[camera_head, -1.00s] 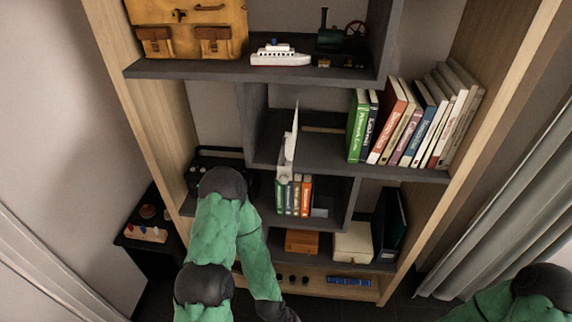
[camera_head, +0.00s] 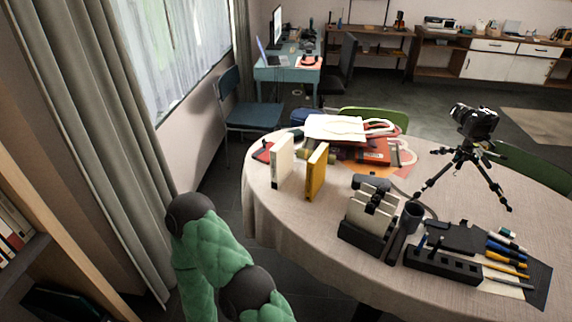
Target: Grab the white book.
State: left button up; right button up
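A white book (camera_head: 282,161) stands upright on the near left part of the round table. Its spine faces me and carries small dark marks. A yellow book (camera_head: 316,172) stands upright just to its right, with a small gap between them. My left arm shows at the lower left in its green sleeve, well short of the table. Neither my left gripper nor my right gripper is in view.
The table (camera_head: 310,238) has a pale cloth. Papers and red folders (camera_head: 373,152) lie behind the books. A blue chair (camera_head: 247,113) stands behind left.

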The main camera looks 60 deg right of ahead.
aim_at(281, 154)
jog(key=z, duration=2.05)
